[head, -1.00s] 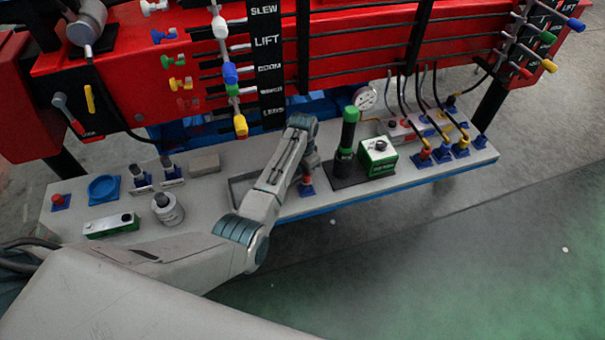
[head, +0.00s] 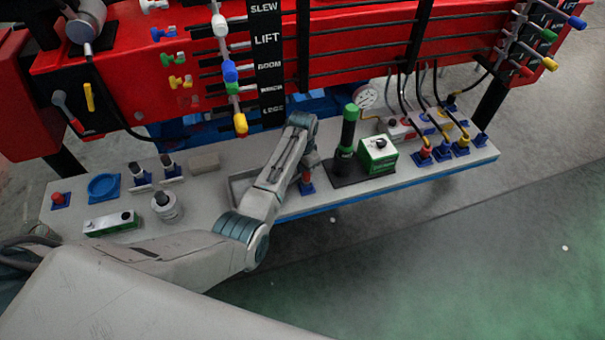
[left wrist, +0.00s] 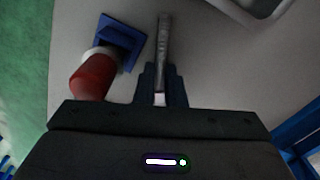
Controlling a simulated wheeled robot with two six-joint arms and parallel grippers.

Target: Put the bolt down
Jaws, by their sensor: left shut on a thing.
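My left gripper (head: 306,168) hangs over the grey bench top, to the right of a shallow grey tray (head: 237,191). In the left wrist view it (left wrist: 161,88) is shut on a slim grey metal bolt (left wrist: 163,42), which projects from between the fingers over the pale bench surface. Whether the bolt touches the bench I cannot tell. In the head view the bolt is hidden by my arm and hand. A red-capped plug on a blue base (left wrist: 93,76) is close beside the fingers in the left wrist view. My right gripper is not in view.
A green-topped black cylinder (head: 347,132) and a green box (head: 377,155) stand to the right. A white-and-grey canister (head: 164,207) and a blue ring dish (head: 103,186) stand to the left. The red crane frame (head: 350,50) with levers rises behind.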

